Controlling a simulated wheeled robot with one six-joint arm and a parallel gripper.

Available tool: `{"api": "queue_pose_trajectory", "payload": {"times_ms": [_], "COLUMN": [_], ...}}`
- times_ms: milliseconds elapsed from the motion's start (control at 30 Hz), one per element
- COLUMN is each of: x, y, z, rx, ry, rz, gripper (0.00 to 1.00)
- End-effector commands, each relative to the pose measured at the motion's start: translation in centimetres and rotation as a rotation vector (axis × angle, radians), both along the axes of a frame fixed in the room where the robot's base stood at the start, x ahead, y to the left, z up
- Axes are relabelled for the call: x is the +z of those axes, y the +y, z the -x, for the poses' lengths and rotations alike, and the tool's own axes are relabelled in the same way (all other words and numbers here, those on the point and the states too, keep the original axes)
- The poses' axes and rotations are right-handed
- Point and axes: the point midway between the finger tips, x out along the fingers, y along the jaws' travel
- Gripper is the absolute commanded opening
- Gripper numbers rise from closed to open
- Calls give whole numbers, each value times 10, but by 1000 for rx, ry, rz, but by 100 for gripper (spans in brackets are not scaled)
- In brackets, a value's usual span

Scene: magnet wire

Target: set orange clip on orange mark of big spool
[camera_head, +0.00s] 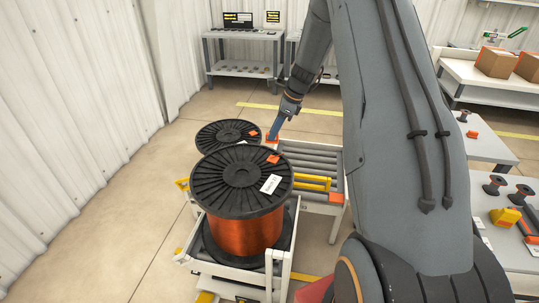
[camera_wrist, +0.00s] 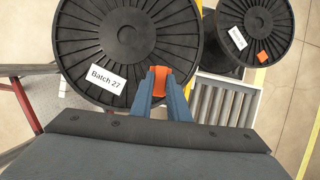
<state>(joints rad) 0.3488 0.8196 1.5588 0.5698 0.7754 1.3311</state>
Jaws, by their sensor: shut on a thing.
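The big spool (camera_head: 238,175) of copper wire stands in front in the head view, with a black ribbed flange on top. Its flange (camera_wrist: 105,25), with a Batch 27 label, fills the upper left of the wrist view. The orange mark (camera_head: 272,159) lies near the flange's right edge. My gripper (camera_head: 271,136) is shut on the orange clip (camera_wrist: 160,78) between its blue fingers. In the head view the clip appears just beyond the mark, seemingly above the flange. In the wrist view I cannot see the mark; the clip and fingers cover that area.
A second black spool (camera_head: 222,132) with its own orange mark (camera_wrist: 262,57) stands behind the big one. A roller conveyor (camera_head: 312,160) runs to the right. Side tables (camera_head: 490,148) with small spools and a yellow tool (camera_head: 505,217) stand farther right.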

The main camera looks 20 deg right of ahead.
Motion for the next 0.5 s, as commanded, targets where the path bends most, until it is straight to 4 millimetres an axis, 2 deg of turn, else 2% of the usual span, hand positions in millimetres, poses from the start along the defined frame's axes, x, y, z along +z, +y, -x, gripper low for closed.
{"api": "queue_pose_trajectory", "payload": {"times_ms": [133,333,500], "x": [-3,-37,-53], "y": [-9,-12,-12], "z": [-4,-3,-4], "rx": [-69,-76,-74], "ry": [2,4,2], "rz": [-1,-1,0], "gripper": [0,0,0]}}
